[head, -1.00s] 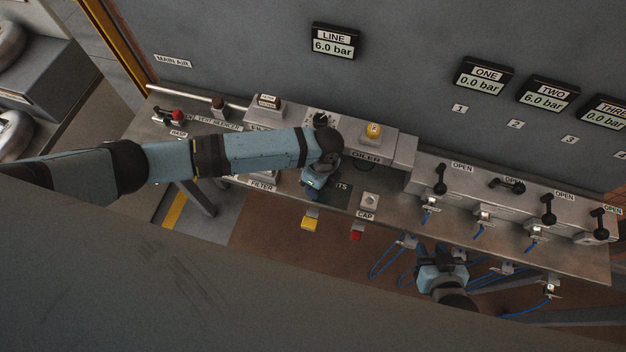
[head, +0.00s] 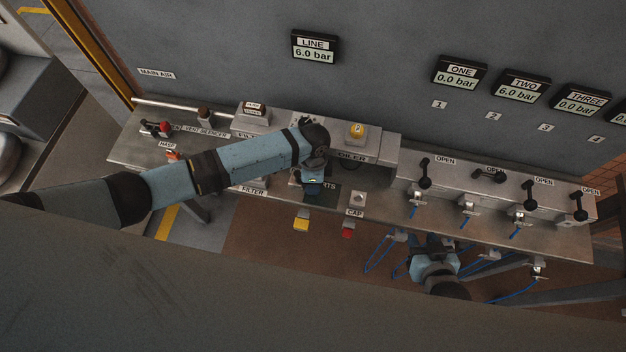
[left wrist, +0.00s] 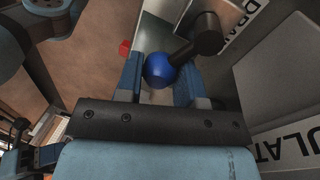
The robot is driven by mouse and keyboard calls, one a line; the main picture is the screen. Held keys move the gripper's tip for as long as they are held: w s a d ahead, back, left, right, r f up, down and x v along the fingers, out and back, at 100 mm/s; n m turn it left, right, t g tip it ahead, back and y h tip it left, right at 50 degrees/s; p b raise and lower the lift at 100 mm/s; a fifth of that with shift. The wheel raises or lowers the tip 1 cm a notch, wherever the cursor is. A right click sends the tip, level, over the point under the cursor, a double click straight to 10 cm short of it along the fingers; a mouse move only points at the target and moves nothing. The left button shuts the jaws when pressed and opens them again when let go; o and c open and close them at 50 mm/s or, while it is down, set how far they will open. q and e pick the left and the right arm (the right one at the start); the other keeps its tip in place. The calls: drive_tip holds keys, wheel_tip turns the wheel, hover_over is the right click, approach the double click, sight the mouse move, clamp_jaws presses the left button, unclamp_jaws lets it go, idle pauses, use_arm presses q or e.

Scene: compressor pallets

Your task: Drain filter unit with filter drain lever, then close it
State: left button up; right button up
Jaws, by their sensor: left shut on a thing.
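A round blue knob (left wrist: 160,71) on a dark lever (left wrist: 206,36) shows in the left wrist view, beside a partly visible label that seems to read DRAIN. My left gripper (left wrist: 158,80) is shut on this knob, with a blue finger on either side. In the head view my left gripper (head: 313,183) is low at the bench, by the FILTER label (head: 254,192). My left arm covers most of the filter unit there, and the lever is hidden. My right gripper (head: 434,246) is in front of the bench's lower edge, away from the filter; its jaws are unclear.
The LINE gauge (head: 315,48) reads 6.0 bar. Black valve levers (head: 424,173) line the right side. Blue hoses (head: 378,252) hang near my right gripper.

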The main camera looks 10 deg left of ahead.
use_arm(q)
drive_tip(key=shift+a+f, duration=0.1)
drive_tip(key=shift+a, duration=0.15)
drive_tip(key=o, duration=0.9)
drive_tip(key=shift+s, duration=0.1)
drive_tip(key=shift+d+r, duration=0.1)
drive_tip(key=shift+r, duration=0.25)
wheel_tip(320, 180, up, 13)
drive_tip(key=w+b, duration=0.2)
drive_tip(key=shift+w+a, duration=0.3)
drive_tip(key=shift+w, duration=0.05)
